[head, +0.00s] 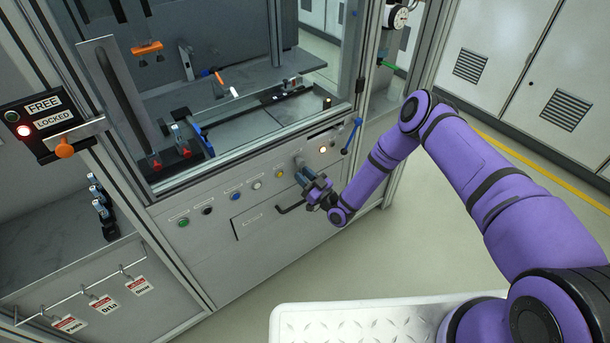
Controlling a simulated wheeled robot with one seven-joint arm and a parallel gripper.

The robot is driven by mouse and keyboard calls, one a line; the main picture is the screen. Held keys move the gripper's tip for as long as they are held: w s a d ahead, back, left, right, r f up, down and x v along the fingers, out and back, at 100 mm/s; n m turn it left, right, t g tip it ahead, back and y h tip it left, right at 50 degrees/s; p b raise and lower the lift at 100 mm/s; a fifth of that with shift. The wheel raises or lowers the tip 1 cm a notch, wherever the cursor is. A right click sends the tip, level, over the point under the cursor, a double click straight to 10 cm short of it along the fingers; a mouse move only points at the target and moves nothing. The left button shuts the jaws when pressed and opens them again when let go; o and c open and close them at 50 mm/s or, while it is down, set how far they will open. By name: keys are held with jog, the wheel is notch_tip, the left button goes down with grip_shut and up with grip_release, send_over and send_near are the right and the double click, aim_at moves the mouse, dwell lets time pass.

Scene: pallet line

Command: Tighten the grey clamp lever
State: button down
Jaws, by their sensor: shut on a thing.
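My gripper (304,174) is at the front panel of the machine, to the right of the row of buttons. It is shut on a small grey part at the panel face, which I take to be the grey clamp lever (298,161). The fingers hide most of the lever, so its angle cannot be told. A separate blue lever (352,136) stands on the panel to the right, apart from my gripper.
Several buttons, among them a yellow one (280,173) and a blue one (235,196), sit left of my gripper. A black drawer handle (290,208) juts out just below it. A FREE/LOCKED box (46,120) at left has its red lamp lit. Floor at right is clear.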

jog(key=shift+s, duration=0.1)
dwell(0.3)
jog(key=c, duration=0.9)
grip_release()
jog(key=v, duration=1)
jog(key=shift+s+d, duration=0.25)
jog(key=shift+f, duration=0.15)
